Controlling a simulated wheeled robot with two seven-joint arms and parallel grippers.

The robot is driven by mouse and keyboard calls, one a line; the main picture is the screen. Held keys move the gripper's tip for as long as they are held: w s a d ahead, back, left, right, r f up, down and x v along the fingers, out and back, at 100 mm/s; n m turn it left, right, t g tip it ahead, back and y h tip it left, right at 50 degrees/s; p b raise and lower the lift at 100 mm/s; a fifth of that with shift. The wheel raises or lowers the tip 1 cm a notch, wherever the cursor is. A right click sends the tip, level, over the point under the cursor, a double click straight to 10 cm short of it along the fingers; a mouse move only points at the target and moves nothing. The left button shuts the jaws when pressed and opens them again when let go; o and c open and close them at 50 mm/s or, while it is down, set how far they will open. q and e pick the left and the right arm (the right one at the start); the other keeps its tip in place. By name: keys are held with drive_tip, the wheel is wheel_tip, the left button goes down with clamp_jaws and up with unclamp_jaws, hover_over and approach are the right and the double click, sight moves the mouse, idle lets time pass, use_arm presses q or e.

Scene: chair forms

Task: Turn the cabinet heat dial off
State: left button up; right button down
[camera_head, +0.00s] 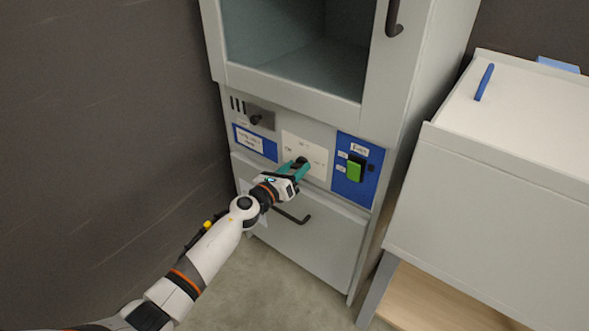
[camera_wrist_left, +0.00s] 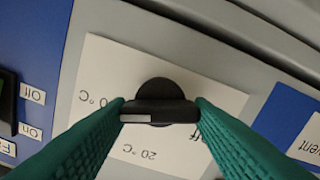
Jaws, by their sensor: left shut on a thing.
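The heat dial (camera_wrist_left: 158,88) is a round black knob with a raised grip bar, on a white label plate (camera_head: 305,150) on the cabinet front. In the wrist view the bar lies nearly level, with a pale mark along its left half. The plate's print reads upside down there: a partly hidden °C figure on the left, "20 °C" below, and a partly covered "ff" on the right. My left gripper (camera_head: 300,164) has its green fingers at both ends of the bar, shut on it. The fingers cover part of the print. My right gripper is not in view.
A green rocker switch (camera_head: 355,170) sits on a blue panel right of the dial. A black knob (camera_head: 256,119) is at upper left. A drawer handle (camera_head: 292,216) lies below my wrist. A white-lidded box (camera_head: 515,160) stands to the right; a dark wall is on the left.

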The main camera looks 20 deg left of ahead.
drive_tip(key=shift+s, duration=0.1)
use_arm(q)
drive_tip(key=shift+n+p, duration=0.3)
drive_tip(key=shift+n, duration=0.7)
drive_tip(key=n+p, duration=0.1)
drive_tip(key=n, duration=0.2)
drive_tip(key=shift+a+n, duration=0.1)
drive_tip(key=shift+n, duration=0.6)
drive_tip(key=n+p, duration=0.2)
drive_tip(key=n, duration=0.3)
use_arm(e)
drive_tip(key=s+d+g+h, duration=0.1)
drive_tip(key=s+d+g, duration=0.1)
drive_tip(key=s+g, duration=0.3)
use_arm(q)
drive_tip(key=n+p, duration=0.2)
drive_tip(key=n, duration=0.4)
drive_tip(key=shift+f, duration=0.1)
drive_tip(key=n+p, duration=0.2)
drive_tip(key=n, duration=0.4)
drive_tip(key=shift+f, duration=0.1)
drive_tip(key=shift+f+n+p, duration=0.1)
drive_tip(key=shift+n+p, duration=0.5)
drive_tip(key=shift+n, duration=1.6)
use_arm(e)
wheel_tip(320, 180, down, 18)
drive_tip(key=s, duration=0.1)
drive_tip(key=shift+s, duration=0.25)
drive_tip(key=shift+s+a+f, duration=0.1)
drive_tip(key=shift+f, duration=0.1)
